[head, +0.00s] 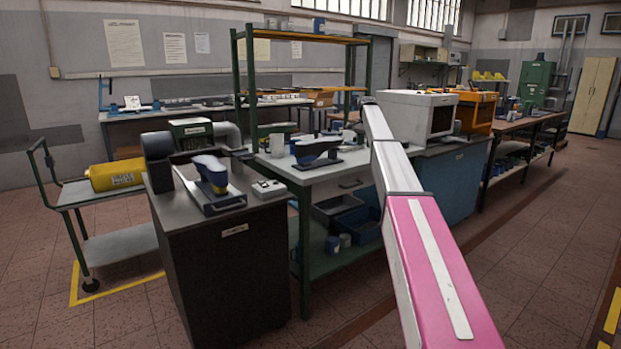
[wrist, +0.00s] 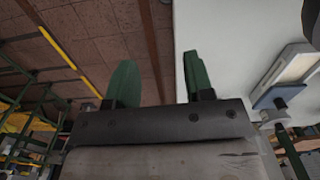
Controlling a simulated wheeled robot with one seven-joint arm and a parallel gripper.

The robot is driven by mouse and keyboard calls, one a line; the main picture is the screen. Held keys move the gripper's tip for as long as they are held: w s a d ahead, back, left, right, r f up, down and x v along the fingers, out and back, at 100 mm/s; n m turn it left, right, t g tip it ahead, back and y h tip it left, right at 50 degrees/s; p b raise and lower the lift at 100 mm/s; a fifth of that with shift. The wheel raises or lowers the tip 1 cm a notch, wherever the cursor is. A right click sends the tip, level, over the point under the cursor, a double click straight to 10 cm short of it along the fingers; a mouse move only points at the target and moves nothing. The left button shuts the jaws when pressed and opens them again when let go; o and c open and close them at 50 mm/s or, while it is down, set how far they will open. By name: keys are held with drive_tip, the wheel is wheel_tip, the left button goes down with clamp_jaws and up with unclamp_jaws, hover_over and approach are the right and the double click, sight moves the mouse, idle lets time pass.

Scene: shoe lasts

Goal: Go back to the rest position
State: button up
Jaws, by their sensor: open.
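My gripper (wrist: 155,85) shows in the wrist view with its two green fingers spread apart. It is open, and nothing is between the fingers. Brown floor tiles and a pale surface lie behind them. In the head view my pink and white arm reaches forward from the lower right toward the white box-shaped machine; the gripper itself cannot be made out there. A blue shoe last (head: 211,170) stands on a plate on the dark cabinet. Another dark blue last (head: 316,150) stands on the workbench (head: 345,165), left of my arm.
The dark cabinet (head: 232,265) stands front left of the workbench. A white machine (head: 412,118) and an orange one (head: 477,110) stand behind and right of my arm. A trolley (head: 118,245) carries a yellow cylinder (head: 117,174). The floor at right is clear.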

drive_tip(key=s+a+f+n, duration=0.2)
drive_tip(key=s+f, duration=1.2)
drive_tip(key=s+a+f+n, duration=0.2)
drive_tip(key=s+f+n, duration=0.1)
drive_tip(key=s+f, duration=1.15)
drive_tip(key=s+a+f+n, duration=0.1)
drive_tip(key=s+f, duration=0.3)
drive_tip(key=s, duration=0.6)
drive_tip(key=s+f+n, duration=0.2)
drive_tip(key=s+f, duration=0.2)
drive_tip(key=s, duration=0.6)
drive_tip(key=s+a+f+n, duration=0.1)
drive_tip(key=s+f, duration=0.3)
drive_tip(key=s, duration=0.7)
drive_tip(key=shift+a+n, duration=0.35)
drive_tip(key=shift+n, duration=0.15)
